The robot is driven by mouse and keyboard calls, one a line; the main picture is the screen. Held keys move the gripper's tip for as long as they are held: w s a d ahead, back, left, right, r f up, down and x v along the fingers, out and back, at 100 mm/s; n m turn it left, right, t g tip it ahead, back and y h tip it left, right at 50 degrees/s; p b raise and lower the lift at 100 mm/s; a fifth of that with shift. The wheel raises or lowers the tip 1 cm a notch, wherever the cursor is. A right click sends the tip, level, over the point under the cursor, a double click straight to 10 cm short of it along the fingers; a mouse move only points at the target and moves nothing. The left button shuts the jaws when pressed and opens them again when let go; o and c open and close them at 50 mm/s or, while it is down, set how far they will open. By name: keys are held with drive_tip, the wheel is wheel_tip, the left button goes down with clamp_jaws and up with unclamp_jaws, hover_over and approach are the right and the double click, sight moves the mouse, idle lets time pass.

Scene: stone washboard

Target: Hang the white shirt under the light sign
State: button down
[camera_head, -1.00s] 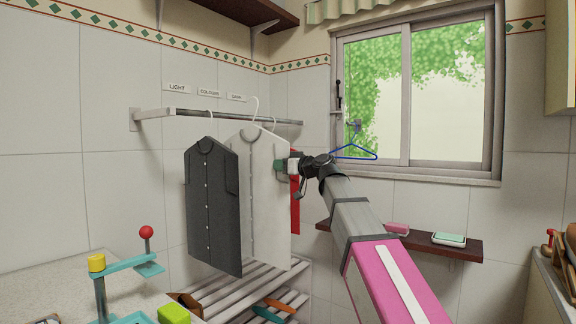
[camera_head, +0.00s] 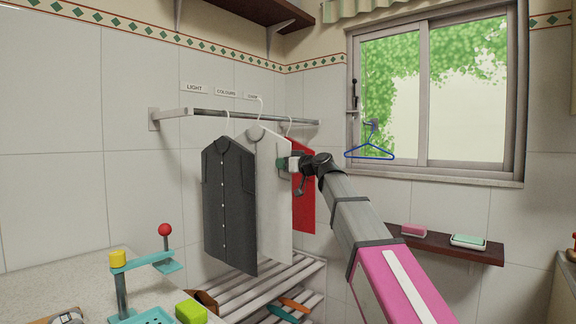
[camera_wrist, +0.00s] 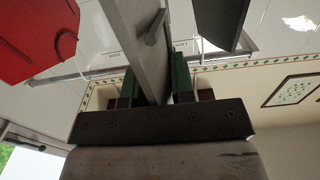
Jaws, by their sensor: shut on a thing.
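The white shirt (camera_head: 270,200) is upright on a white hanger in the head view, between the dark shirt (camera_head: 229,200) and the red shirt (camera_head: 303,190). My gripper (camera_head: 288,164) is shut on the white shirt's right edge; in the wrist view the green-padded fingers (camera_wrist: 160,85) pinch it edge-on. The hanger's hook is at about rail height; I cannot tell whether it touches the rail (camera_head: 250,117). The dark shirt hangs below the light and colours signs.
A slatted rack (camera_head: 262,285) is below. A blue hanger (camera_head: 369,152) hangs by the window. A wall shelf (camera_head: 445,245) is at right.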

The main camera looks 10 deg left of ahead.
sight(266, 172)
drive_tip(key=shift+x, duration=4.6)
drive_tip(key=shift+w+a+f, duration=0.1)
drive_tip(key=shift+a, duration=0.05)
drive_tip(key=shift+f, duration=1.85)
drive_tip(key=c, duration=0.9)
unclamp_jaws()
